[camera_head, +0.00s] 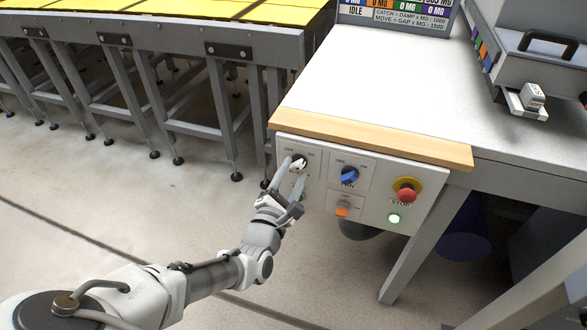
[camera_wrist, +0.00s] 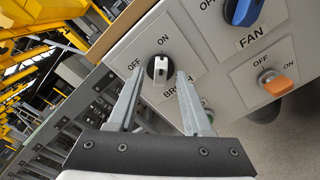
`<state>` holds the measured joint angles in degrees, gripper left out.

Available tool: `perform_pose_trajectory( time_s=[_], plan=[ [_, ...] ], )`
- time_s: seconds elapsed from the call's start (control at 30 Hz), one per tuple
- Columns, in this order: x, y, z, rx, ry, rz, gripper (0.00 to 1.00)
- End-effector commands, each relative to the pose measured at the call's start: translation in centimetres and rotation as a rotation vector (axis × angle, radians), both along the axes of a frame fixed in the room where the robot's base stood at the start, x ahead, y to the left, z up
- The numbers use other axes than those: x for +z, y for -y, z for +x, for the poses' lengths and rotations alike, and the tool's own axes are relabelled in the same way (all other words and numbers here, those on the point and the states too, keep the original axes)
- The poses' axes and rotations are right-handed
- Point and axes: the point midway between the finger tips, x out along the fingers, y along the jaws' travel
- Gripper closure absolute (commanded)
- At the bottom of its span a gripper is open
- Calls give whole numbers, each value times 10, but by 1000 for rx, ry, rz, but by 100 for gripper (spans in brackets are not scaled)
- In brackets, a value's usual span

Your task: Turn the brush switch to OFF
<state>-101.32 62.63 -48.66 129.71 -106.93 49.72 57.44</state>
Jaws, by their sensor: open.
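The brush switch (camera_head: 299,161) is a white knob on a black dial at the left of the grey control panel. In the wrist view the brush switch (camera_wrist: 160,68) has OFF printed at its left and ON at its upper right. Its white handle looks roughly upright in that picture; which label it points to I cannot tell. My gripper (camera_head: 293,170) is at the switch. In the wrist view my gripper (camera_wrist: 160,80) is open, one finger on each side of the knob. Whether the fingers touch it is unclear. They partly hide the BRUSH label.
A grey conveyor frame (camera_head: 228,105) stands at the left; floor before the panel is free.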

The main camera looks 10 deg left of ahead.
Motion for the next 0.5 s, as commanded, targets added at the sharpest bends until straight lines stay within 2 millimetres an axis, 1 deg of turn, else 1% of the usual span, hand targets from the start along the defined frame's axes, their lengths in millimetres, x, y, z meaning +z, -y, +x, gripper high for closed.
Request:
perform_pose_trajectory(
  time_s=[0.37,0.4,0.47,0.5],
  plan=[
    [0,1,0,1,0,0,50],
    [0,1,0,1,0,0,54],
    [0,1,0,1,-1,0,64],
    [0,1,0,0,0,0,72]
  ],
)
